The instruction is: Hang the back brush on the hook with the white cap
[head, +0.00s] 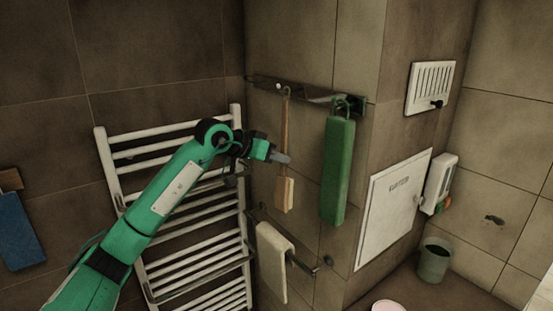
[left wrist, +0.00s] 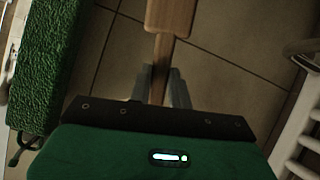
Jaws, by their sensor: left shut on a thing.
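The back brush (head: 285,194) is upright against the tiled wall, its long wooden handle pointing up and its head down. My left gripper (head: 284,159) is shut on the handle, just above the head. In the left wrist view the handle (left wrist: 161,72) runs between the two fingers (left wrist: 161,88), and the wooden head (left wrist: 171,14) is at the top edge. The white cap (head: 278,87) shows on the wall rail beside the top of the handle. I cannot tell whether the handle's loop is around that hook or only in front of it.
A long green scrubber (head: 338,170) hangs from the rail (head: 318,97) to the right; it is close in the left wrist view (left wrist: 42,62). A white towel radiator (head: 196,262) stands left, and a cream towel (head: 272,262) hangs below. A bin (head: 434,261) stands right.

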